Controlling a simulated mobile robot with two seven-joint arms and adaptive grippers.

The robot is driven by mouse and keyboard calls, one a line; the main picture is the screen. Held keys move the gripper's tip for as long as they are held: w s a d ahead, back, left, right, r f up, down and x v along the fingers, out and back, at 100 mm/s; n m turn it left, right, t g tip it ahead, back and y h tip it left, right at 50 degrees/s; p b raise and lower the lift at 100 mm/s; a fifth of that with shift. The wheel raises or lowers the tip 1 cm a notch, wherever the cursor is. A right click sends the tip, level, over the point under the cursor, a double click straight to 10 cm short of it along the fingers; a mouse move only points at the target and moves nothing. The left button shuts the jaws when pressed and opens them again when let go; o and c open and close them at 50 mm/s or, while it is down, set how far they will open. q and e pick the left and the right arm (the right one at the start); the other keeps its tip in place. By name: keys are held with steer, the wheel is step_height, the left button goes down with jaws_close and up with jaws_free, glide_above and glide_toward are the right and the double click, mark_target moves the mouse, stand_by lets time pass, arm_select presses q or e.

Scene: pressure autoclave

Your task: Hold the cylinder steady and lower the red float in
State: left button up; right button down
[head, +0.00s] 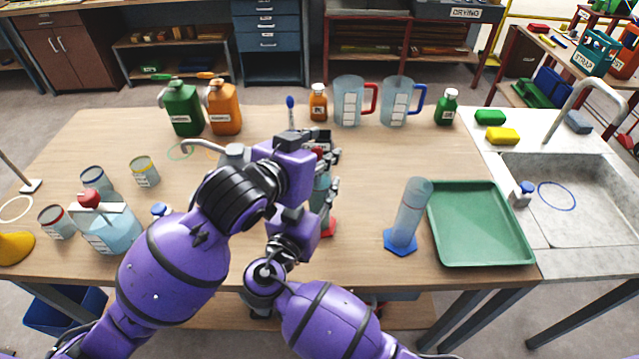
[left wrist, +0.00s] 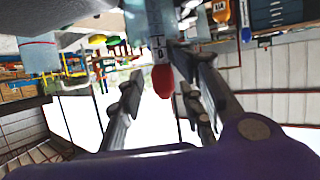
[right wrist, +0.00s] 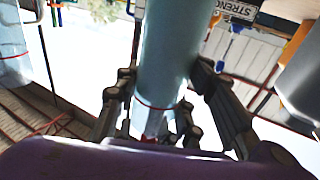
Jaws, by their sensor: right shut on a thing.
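The clear cylinder (head: 321,195) stands upright on its red base (head: 331,228) at the middle of the table, partly hidden by my arms. My right gripper (right wrist: 158,100) is shut around the cylinder (right wrist: 172,45), one finger on each side. My left gripper (left wrist: 160,78) is higher, at the cylinder's top. Its fingers are apart, with the red float (left wrist: 162,81) between them and a visible gap on each side. The float shows at the end of a pale, labelled part in the left wrist view; I cannot tell how deep it sits in the cylinder.
A second cylinder (head: 411,212) with a blue base stands right of my grippers, beside a green tray (head: 480,255). Jugs (head: 348,101) and bottles (head: 183,108) line the back. A sink (head: 575,205) is at the right. Jars and a wash bottle (head: 110,235) stand at left.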

arm_select(q)
steer(key=v, duration=0.7)
steer(key=shift+s+a, duration=0.2)
stand_by(1.0)
arm_select(e)
steer(key=c, duration=1.1)
jaws_free()
steer(key=v, duration=1.2)
steer(key=shift+f, duration=0.1)
